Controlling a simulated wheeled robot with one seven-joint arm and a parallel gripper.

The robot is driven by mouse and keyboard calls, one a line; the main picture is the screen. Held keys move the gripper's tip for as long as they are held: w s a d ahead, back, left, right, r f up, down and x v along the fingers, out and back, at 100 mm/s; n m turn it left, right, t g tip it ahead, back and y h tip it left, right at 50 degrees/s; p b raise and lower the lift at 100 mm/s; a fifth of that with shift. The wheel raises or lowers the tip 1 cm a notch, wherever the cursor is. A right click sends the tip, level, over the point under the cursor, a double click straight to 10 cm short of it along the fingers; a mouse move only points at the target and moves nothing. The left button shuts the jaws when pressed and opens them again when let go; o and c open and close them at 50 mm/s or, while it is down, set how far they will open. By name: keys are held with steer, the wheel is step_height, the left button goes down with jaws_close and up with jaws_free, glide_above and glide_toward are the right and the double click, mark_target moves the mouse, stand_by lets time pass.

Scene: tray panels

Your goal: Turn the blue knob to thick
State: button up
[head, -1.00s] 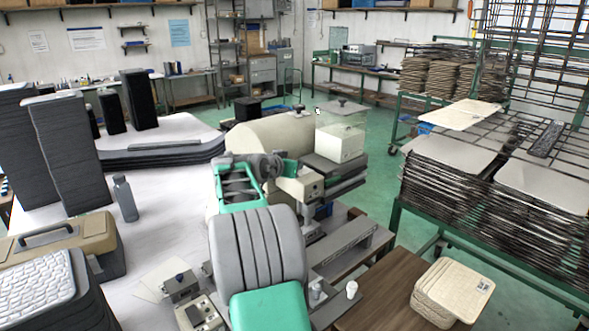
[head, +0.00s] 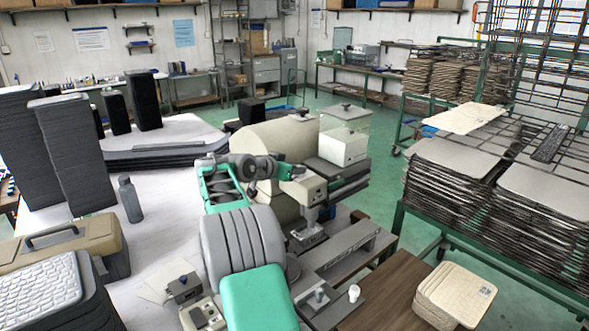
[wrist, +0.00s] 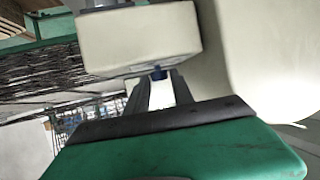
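A small dark blue knob (wrist: 158,73) shows at the lower edge of a cream box (wrist: 140,38) in the wrist view. My gripper (wrist: 161,82) points at it with two grey fingers spread apart, one on each side of the knob's line. Contact cannot be told. In the head view my green hand (head: 285,171) is beside the cream box (head: 304,188), in front of a large cream drum. That knob and any thick marking cannot be made out there. Another dark blue knob (head: 184,278) sits on a small grey box at lower left.
The cream drum (head: 285,140) stands close behind the box, and a clear-topped container (head: 343,142) is to its right. Grey rails and a wooden table (head: 385,290) lie at front right. Racks of stacked panels (head: 460,170) fill the right side.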

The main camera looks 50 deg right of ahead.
steer(key=shift+o, duration=1.4)
steer(key=b+v, duration=0.1)
steer(key=v, duration=0.7)
steer(key=shift+b, duration=0.4)
steer(key=shift+d, duration=0.1)
